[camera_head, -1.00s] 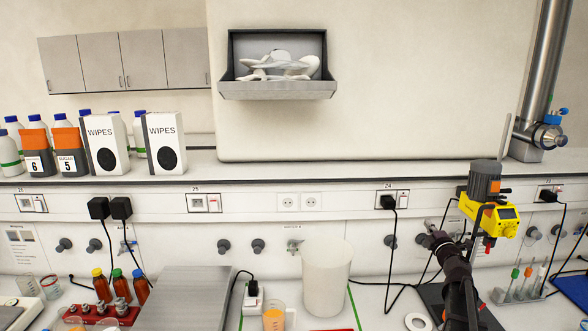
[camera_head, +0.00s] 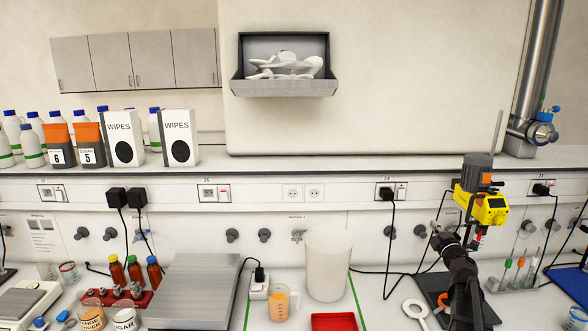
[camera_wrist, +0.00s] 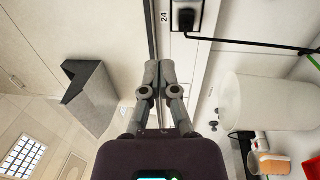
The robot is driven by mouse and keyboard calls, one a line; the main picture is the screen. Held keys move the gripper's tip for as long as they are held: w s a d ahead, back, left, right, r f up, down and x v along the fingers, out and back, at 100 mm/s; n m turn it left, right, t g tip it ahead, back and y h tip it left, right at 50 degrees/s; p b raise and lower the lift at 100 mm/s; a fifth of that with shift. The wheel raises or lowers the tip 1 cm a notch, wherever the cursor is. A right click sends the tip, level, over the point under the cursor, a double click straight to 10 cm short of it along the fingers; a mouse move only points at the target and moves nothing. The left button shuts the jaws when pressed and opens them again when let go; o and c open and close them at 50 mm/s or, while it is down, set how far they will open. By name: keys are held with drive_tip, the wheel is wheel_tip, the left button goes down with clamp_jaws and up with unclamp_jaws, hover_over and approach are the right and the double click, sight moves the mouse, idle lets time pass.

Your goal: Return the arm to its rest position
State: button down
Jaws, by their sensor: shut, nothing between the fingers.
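My gripper (camera_head: 437,232) is at the right of the head view, raised at the end of my dark arm, left of the yellow-and-grey stirrer (camera_head: 484,205). In the wrist view my gripper (camera_wrist: 160,68) has its two grey fingertips together, with nothing between them. It points toward the wall with the socket strip and touches nothing that I can see.
A white bin (camera_head: 328,265), a beaker of orange liquid (camera_head: 279,304) and a red tray (camera_head: 334,322) stand left of my arm. A metal box (camera_head: 190,290) and brown bottles (camera_head: 135,270) are further left.

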drive_tip(key=s+a+f+m+g+h+b, duration=0.2)
drive_tip(key=s+a+f+m+g+b, duration=0.15)
drive_tip(key=f+m, duration=0.35)
drive_tip(key=s+a+f+m+g+h+b, duration=0.2)
drive_tip(key=s+a+f+m+g, duration=0.25)
drive_tip(key=f, duration=0.35)
drive_tip(key=s+a+f+m+g+h+b, duration=0.25)
drive_tip(key=s+f+m+g, duration=0.2)
drive_tip(key=f, duration=0.35)
drive_tip(key=s+a+f+m+g+y+b, duration=0.1)
drive_tip(key=s+a+f+g+y, duration=0.2)
drive_tip(key=s+a, duration=0.5)
drive_tip(key=s+a+f+m+g+y+b, duration=0.1)
drive_tip(key=s+a+f+g+y+b, duration=0.1)
drive_tip(key=s+a+f, duration=0.4)
drive_tip(key=s+a+g+y, duration=0.1)
drive_tip(key=s+a+g, duration=0.1)
drive_tip(key=s+a, duration=0.1)
drive_tip(key=shift+s+a+f, duration=0.15)
drive_tip(key=shift+s+f, duration=0.1)
drive_tip(key=shift+f, duration=0.05)
